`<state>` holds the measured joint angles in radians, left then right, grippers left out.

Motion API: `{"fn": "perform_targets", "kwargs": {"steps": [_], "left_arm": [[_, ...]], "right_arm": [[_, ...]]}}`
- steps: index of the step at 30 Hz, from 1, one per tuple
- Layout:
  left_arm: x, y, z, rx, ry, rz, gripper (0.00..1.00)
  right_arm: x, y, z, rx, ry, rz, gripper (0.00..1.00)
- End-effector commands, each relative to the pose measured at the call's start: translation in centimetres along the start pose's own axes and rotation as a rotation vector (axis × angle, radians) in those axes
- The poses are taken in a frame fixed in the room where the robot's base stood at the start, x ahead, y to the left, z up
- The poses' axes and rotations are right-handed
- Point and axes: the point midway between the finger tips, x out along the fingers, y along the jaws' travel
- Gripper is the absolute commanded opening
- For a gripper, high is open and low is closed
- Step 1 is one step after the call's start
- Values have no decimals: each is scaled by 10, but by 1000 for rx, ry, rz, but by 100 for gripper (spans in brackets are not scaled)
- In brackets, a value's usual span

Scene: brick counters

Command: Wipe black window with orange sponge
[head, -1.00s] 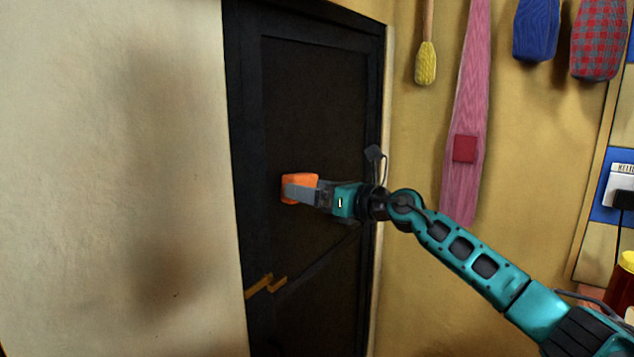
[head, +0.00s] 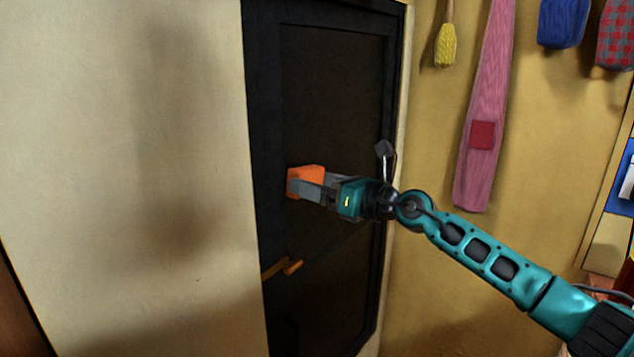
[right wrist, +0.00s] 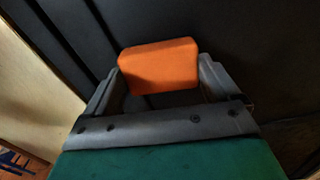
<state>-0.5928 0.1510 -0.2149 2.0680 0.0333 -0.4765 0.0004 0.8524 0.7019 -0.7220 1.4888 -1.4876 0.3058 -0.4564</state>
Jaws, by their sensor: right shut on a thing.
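The black window (head: 335,95) is a tall dark framed panel set between pale and yellow walls. My right gripper (head: 308,190) is shut on the orange sponge (head: 306,178) in front of the panel's middle. In the right wrist view the sponge (right wrist: 158,66) sits between the two grey fingers (right wrist: 160,88), with the dark panel (right wrist: 255,40) behind it. I cannot tell whether the sponge touches the panel. My left gripper is not in view.
A yellow-brown handle (head: 288,268) sticks out low on the dark panel. The pale wall (head: 120,150) at left is bare.

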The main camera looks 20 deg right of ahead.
Motion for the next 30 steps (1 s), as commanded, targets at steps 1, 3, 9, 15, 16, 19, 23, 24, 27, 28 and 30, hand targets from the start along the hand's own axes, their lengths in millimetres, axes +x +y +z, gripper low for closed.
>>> {"fn": "perform_targets", "kwargs": {"steps": [1,3,9,15,16,19,23,24,27,28,30], "left_arm": [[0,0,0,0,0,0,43],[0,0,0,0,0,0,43],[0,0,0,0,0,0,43],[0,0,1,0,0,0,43],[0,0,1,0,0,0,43],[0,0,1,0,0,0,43],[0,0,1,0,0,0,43],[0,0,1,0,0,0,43],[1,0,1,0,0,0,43],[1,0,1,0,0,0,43],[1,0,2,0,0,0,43]], "right_arm": [[-6,-1,0,-2,1,-2,65],[-14,-1,0,-2,2,-2,65],[-34,-1,0,-1,0,-3,65],[-50,-2,0,-1,-1,-4,65],[-51,-1,0,-1,-1,-4,65],[-53,-1,1,0,-2,-3,65],[-53,-1,1,0,-2,-3,65],[-53,-1,1,0,-2,-3,65],[-54,-1,1,0,-2,-4,65],[-54,-2,1,0,-1,-4,65],[-58,-2,0,-1,-1,-5,65]]}}
